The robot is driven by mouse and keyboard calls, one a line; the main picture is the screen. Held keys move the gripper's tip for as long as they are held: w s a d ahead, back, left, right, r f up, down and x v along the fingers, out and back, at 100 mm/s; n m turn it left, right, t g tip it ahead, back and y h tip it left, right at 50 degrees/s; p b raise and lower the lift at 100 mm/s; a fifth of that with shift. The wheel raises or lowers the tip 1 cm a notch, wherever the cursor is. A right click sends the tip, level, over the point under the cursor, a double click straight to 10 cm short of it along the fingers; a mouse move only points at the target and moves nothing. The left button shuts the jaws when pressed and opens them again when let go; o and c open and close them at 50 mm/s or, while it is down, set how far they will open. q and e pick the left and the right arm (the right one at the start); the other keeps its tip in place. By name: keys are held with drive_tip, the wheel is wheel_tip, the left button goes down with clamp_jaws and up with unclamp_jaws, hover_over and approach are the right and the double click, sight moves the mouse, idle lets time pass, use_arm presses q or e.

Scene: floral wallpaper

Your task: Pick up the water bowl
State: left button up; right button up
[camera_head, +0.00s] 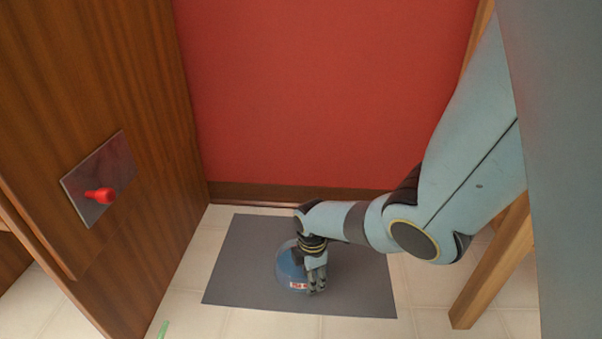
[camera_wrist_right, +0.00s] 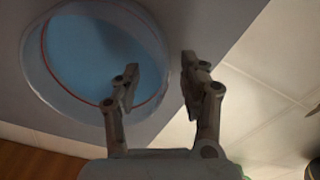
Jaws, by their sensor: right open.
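The water bowl (camera_head: 291,266) is a clear, round bowl with blue inside and a small red-and-white label on its side. It stands on a grey mat (camera_head: 235,275) on the floor. My right gripper (camera_head: 317,286) is over the bowl's right side in the head view and hides part of it. In the right wrist view the bowl (camera_wrist_right: 75,50) fills the upper left. There the two fingers of my right gripper (camera_wrist_right: 160,80) are spread, one over the bowl and one outside it, with the rim between them. Whether they touch the bowl I cannot tell. My left gripper does not show.
A brown wooden cabinet (camera_head: 150,120) with a red knob (camera_head: 101,195) on a plate stands at the left. A red wall (camera_head: 330,90) is behind the mat. A wooden leg (camera_head: 490,265) stands at the right. Pale floor tiles surround the mat.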

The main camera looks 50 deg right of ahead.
drive_tip(key=shift+c, duration=0.2)
clamp_jaws()
drive_tip(key=shift+r, duration=0.1)
